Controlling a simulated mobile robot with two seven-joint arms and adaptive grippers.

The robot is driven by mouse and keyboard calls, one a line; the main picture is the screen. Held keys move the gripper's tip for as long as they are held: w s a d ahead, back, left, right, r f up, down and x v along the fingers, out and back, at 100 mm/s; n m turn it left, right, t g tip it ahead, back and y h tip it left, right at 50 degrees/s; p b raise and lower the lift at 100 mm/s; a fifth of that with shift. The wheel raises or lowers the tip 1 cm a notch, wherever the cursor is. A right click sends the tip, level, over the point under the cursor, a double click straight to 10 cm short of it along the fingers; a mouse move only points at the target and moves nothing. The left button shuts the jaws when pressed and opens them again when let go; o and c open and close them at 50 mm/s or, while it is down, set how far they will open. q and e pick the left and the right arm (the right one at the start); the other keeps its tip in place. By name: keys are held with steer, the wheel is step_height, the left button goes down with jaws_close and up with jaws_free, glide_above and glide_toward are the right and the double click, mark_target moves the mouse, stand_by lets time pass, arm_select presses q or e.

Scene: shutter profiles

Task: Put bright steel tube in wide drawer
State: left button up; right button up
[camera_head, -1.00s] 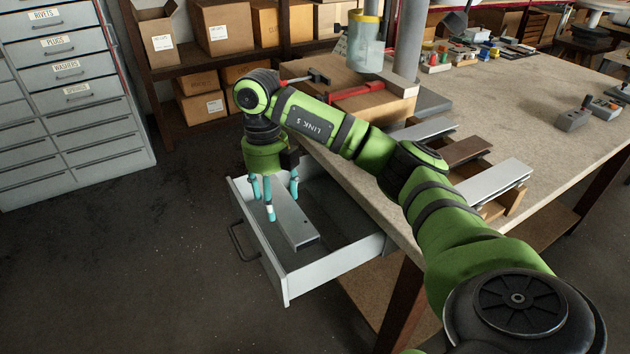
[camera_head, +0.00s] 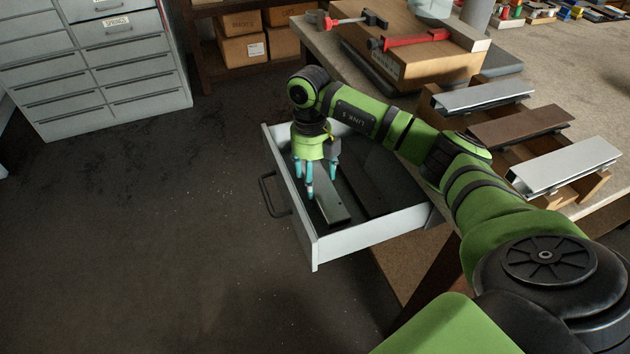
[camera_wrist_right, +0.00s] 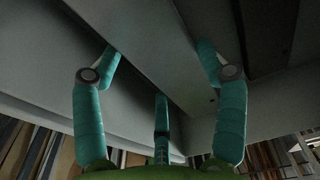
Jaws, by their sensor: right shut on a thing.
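A grey steel tube (camera_head: 331,209), long and box-shaped, is inside the open drawer (camera_head: 370,229) under the table. My right gripper (camera_head: 318,187) points down into the drawer and is shut on the tube; its teal fingers straddle it. In the right wrist view the tube (camera_wrist_right: 150,38) runs diagonally between the fingertips (camera_wrist_right: 160,52). Whether the tube touches the drawer floor cannot be told. My left gripper is not in view.
Several profiles, silver (camera_head: 485,96), brown (camera_head: 521,127) and bright silver (camera_head: 565,165), lie on a wooden rack on the table. Red clamps (camera_head: 412,40) lie at the table's back. A grey cabinet (camera_head: 95,75) stands at left. The floor left of the drawer is clear.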

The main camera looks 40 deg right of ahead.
steer(key=shift+f, duration=1.45)
steer(key=o, duration=1.7)
steer(key=shift+c, duration=0.2)
step_height(320, 180, up, 12)
steer(key=w, duration=0.1)
steer(key=shift+w+d+b, duration=0.15)
steer(key=shift+w+b, duration=0.05)
steer(key=shift+b, duration=0.15)
